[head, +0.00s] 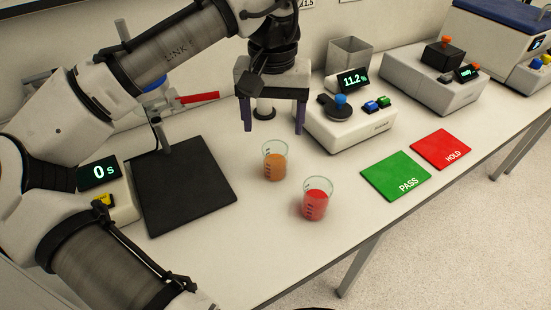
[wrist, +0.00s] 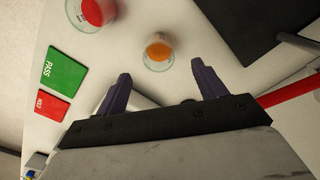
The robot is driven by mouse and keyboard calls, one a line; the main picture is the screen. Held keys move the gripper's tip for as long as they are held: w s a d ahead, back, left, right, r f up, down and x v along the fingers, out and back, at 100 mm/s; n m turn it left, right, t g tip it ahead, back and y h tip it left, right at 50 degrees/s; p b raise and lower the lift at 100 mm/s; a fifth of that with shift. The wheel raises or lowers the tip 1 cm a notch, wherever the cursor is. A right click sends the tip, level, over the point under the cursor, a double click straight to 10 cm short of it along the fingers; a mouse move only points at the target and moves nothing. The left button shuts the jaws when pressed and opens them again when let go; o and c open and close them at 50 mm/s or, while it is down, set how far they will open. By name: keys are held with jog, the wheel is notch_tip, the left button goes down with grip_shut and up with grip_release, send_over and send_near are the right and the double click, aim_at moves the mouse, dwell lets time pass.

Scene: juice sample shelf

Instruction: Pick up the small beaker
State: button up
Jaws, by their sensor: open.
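Two glass beakers stand upright on the bench. One holds orange liquid (head: 275,168) and also shows in the wrist view (wrist: 158,54). The other holds red liquid (head: 315,203); it stands in front and to the right, and is cut off at the top of the wrist view (wrist: 90,12). The orange one looks somewhat smaller. My gripper (head: 273,130) is open and empty, with its dark fingers pointing down behind the orange beaker in the head view. In the wrist view the orange beaker sits just beyond the gap between the fingertips (wrist: 160,69).
A black mat (head: 183,187) lies left of the beakers, beside a timer reading 0 s (head: 98,173). Green PASS (head: 396,177) and red HOLD (head: 441,149) pads lie right. A device reading 11.2% (head: 345,128) stands close right of my gripper. A red bar (head: 198,98) is behind.

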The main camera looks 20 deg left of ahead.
aim_at(275, 158)
notch_tip(275, 158, down, 10)
jog(key=shift+w+d+f+p, duration=0.1)
jog(key=shift+w+p, duration=0.05)
jog(key=shift+p, duration=0.3)
jog(key=c, duration=1.1)
